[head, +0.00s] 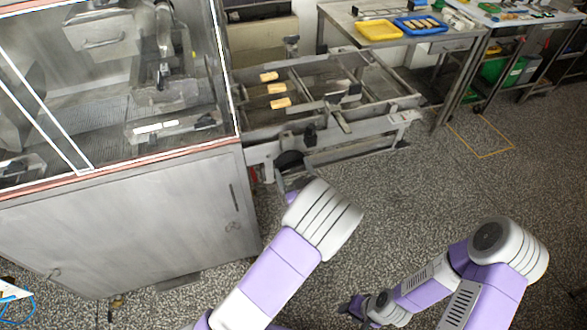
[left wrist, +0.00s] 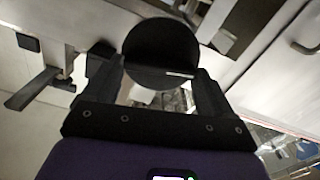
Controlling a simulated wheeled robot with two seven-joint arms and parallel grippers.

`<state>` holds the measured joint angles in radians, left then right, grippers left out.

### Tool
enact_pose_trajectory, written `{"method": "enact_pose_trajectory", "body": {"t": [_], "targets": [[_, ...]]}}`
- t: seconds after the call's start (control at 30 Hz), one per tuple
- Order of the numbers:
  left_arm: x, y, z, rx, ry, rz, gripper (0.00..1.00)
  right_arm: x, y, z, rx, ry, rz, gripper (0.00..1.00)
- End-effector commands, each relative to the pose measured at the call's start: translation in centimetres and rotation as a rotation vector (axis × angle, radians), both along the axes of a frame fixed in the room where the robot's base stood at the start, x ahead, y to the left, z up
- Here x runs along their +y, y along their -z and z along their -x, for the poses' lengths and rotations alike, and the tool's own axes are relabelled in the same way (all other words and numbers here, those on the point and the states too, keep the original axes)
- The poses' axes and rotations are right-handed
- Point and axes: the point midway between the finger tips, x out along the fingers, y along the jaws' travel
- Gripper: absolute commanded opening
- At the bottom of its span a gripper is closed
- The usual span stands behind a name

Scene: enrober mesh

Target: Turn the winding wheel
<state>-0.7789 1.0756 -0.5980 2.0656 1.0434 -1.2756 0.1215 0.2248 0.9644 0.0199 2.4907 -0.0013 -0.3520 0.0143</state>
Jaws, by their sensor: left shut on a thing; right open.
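The winding wheel (head: 289,158) is a dark disc on the front of the enrober frame, just right of the steel cabinet. In the left wrist view the black wheel (left wrist: 160,45) fills the space between the fingers. My left gripper (head: 287,176) reaches it from below, partly hidden by my wrist. In the left wrist view my left gripper (left wrist: 157,75) has a finger at each side of the wheel and is shut on it. My right gripper (head: 352,307) is open and empty, low over the floor, well away from the wheel.
The enrober bed (head: 350,115) behind the wheel carries several yellow bars (head: 277,89). The steel cabinet (head: 120,220) with its glazed top stands close on the left. A table (head: 350,22) with yellow and blue trays is at the back. The speckled floor on the right is clear.

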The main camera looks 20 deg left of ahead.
Motion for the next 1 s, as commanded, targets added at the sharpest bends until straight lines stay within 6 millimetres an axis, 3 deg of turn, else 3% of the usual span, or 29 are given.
{"method": "enact_pose_trajectory", "body": {"t": [0.37,0.4,0.47,0.77,1.0], "targets": [[-0.1,0.1,0.0,0.025,0.0,-0.031,0.55,0.0,-0.2,0.0,0.0,0.0,0.0,0.43],[-0.1,0.1,0.0,0.025,0.0,-0.031,0.91,0.0,-0.2,0.0,0.0,0.0,0.0,0.43],[0.0,0.1,0.0,0.025,0.0,-0.031,1.0,0.0,-0.2,0.0,0.0,0.0,0.0,0.43],[-0.4,0.0,0.4,0.023,0.0,-0.031,1.0,0.0,-0.3,0.0,0.0,0.0,0.0,0.43],[-2.5,0.0,3.5,0.025,0.003,-0.031,1.0,0.0,-0.9,0.0,0.0,0.0,0.0,0.43]]}}
